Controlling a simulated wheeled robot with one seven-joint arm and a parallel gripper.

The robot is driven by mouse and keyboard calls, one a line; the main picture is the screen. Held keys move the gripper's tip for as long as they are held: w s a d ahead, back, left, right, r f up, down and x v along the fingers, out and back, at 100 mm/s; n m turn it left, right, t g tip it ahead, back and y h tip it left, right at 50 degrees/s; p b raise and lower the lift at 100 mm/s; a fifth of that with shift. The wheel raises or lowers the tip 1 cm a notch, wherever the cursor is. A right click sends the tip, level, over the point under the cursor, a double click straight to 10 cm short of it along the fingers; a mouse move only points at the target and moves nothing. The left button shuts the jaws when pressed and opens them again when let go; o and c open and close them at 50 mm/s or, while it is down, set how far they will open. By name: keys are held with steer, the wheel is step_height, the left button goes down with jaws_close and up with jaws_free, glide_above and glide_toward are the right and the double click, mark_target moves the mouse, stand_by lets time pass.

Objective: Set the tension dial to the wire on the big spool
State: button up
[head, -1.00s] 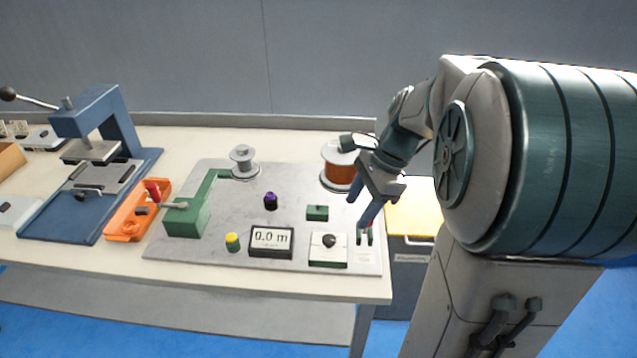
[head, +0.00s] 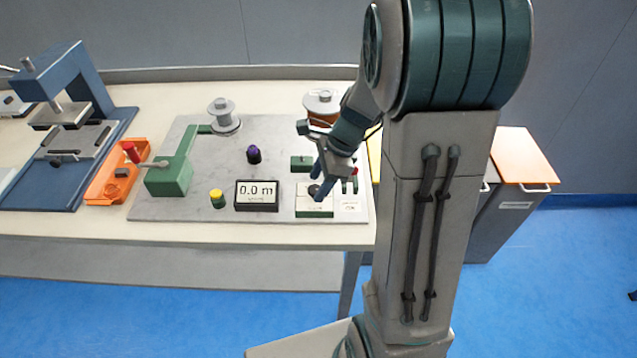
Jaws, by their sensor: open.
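The big spool (head: 322,102) with copper-coloured wire stands at the back right of the grey plate, its lower part partly hidden by my arm. The tension dial (head: 313,190) is a dark knob on a white-faced box with a green base at the plate's front right. My gripper (head: 318,186) is open and empty, pointing down at the dial, with its fingers in front of or beside the knob. I cannot tell whether they touch it. The dial's marks and pointer are too small and covered to read.
A display (head: 257,195) reading 0.0 m stands left of the dial. A yellow button (head: 217,198), a purple knob (head: 254,154), a small green block (head: 301,163), an empty grey spool (head: 223,115) and a green crank unit (head: 170,174) share the plate. An orange tray (head: 117,185) lies farther left.

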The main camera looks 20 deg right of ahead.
steer(key=shift+a+f, duration=0.15)
steer(key=shift+f, duration=0.2)
steer(key=c, duration=1)
steer(key=shift+o, duration=0.2)
